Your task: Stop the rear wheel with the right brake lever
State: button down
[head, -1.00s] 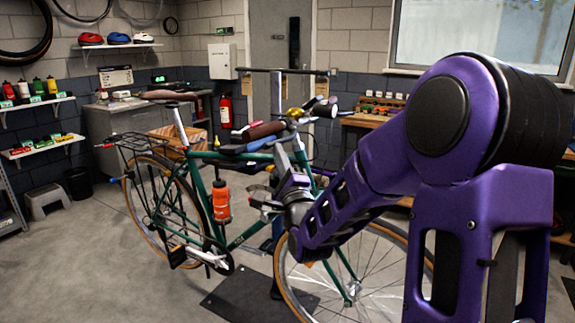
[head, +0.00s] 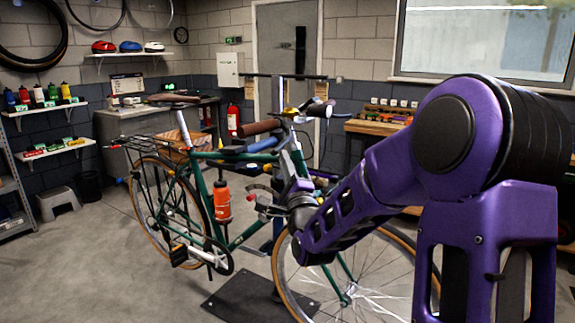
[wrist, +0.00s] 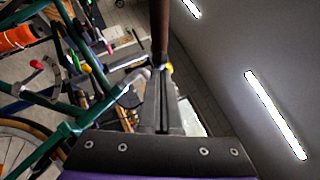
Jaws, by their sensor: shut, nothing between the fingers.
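The green bike stands side-on in the head view, with its rear wheel (head: 146,205) at the left; I cannot tell from the frames whether it is spinning. The brown right handlebar grip (head: 260,127) is on the near side; it also shows in the wrist view (wrist: 160,28). My gripper (wrist: 162,72) is shut and empty, its fingers pointing at the grip end of the handlebar. Whether it touches is unclear. In the head view its fingers blend with the bike's front. I cannot clearly make out the right brake lever. A red-tipped curved part (head: 262,189) sits lower, near the frame.
The front wheel (head: 352,290) is below my arm. An orange bottle (head: 222,203) is on the frame. A dark mat (head: 245,300) lies under the bike. A workbench (head: 375,127) stands behind at the right. The floor at the front left is clear.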

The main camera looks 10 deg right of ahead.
jog(key=a+v, duration=0.1)
jog(key=v, duration=0.8)
jog(key=shift+s+a+r, duration=0.2)
jog(key=shift+s+a, duration=0.1)
jog(key=shift+s, duration=0.3)
